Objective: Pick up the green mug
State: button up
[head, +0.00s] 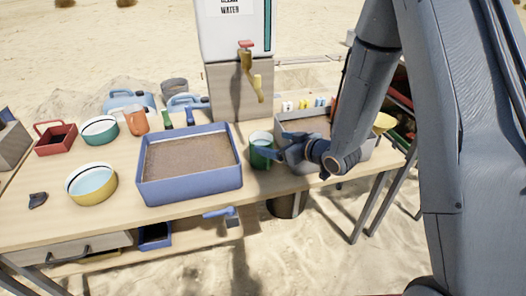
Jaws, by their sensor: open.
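The green mug (262,154) stands upright on the wooden table, just right of the blue tray. It has a pale inside.
A blue tray of sand (190,190) stands close left of the mug. A grey tray (292,122) is behind my gripper. A water dispenser (237,30) with a tap (250,75) rises behind. A yellow bowl (91,198) stands at left. The table's front edge is close.

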aim_at(255, 139)
jog(key=shift+p+x, duration=0.65)
jog(key=shift+x, duration=2.7)
jog(key=shift+s, duration=0.1)
jog(key=c, duration=1.4)
jog(key=shift+c, duration=0.2)
